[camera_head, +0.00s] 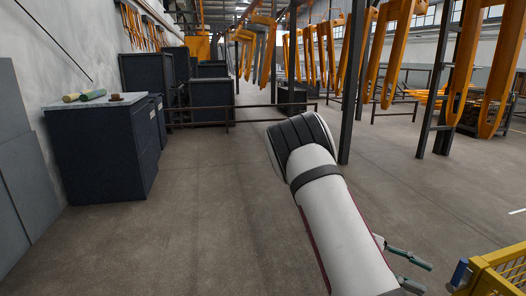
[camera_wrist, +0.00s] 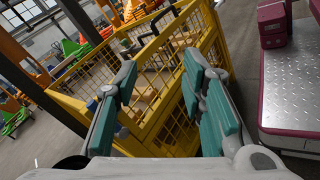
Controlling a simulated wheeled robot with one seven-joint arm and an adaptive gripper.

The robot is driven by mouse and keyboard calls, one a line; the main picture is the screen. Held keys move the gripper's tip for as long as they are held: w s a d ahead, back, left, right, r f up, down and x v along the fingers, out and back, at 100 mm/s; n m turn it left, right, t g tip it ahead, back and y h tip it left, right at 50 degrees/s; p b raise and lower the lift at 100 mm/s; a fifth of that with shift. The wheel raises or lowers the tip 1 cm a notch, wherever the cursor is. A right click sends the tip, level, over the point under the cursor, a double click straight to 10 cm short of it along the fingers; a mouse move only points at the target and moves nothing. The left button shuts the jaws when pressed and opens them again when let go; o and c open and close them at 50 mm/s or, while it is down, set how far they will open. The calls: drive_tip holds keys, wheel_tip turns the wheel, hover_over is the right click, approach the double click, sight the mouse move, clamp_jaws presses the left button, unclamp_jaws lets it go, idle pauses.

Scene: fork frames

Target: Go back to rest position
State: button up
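My gripper (camera_head: 416,272) shows at the lower right of the head view, beyond my white forearm and partly hidden by it. In the wrist view my gripper (camera_wrist: 160,72) has its two teal-padded fingers spread well apart. Nothing is held between them. Behind the fingers in the wrist view is a yellow mesh-sided cage (camera_wrist: 72,106), open at the top. The same cage (camera_head: 497,274) shows in part at the lower right corner of the head view. A gap between gripper and cage shows in the head view.
A dark cabinet (camera_head: 105,150) at the left carries a yellow roll (camera_head: 72,97), a green roll (camera_head: 93,95) and a small brown object (camera_head: 116,97). Orange forks (camera_head: 462,70) hang from above on the right. A dark post (camera_head: 352,85) stands beyond my arm. The middle floor is clear.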

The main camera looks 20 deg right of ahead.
drive_tip(key=s+a+r+m+t+y, duration=0.1)
drive_tip(key=s+a+r+t+y, duration=0.3)
drive_tip(key=a, duration=0.4)
drive_tip(key=s+a+r+m+t+y, duration=0.1)
drive_tip(key=s+a+r+t+y, duration=0.1)
drive_tip(key=a+r+t, duration=0.4)
drive_tip(key=s+a+r+n+t+y, duration=0.1)
drive_tip(key=s+a+r+t+y, duration=0.15)
drive_tip(key=s+a, duration=0.35)
drive_tip(key=s+a+r+t+y, duration=0.1)
drive_tip(key=s+a+r+t, duration=0.2)
drive_tip(key=a, duration=0.6)
wheel_tip(320, 180, up, 31)
drive_tip(key=s+t+p, duration=0.1)
drive_tip(key=t+p, duration=0.2)
drive_tip(key=p, duration=2.8)
drive_tip(key=shift+d+r+t, duration=0.2)
drive_tip(key=shift+d+t, duration=0.15)
drive_tip(key=shift+d, duration=0.1)
drive_tip(key=shift+f+h, duration=0.1)
drive_tip(key=shift+h, duration=0.15)
drive_tip(key=shift+c, duration=0.4)
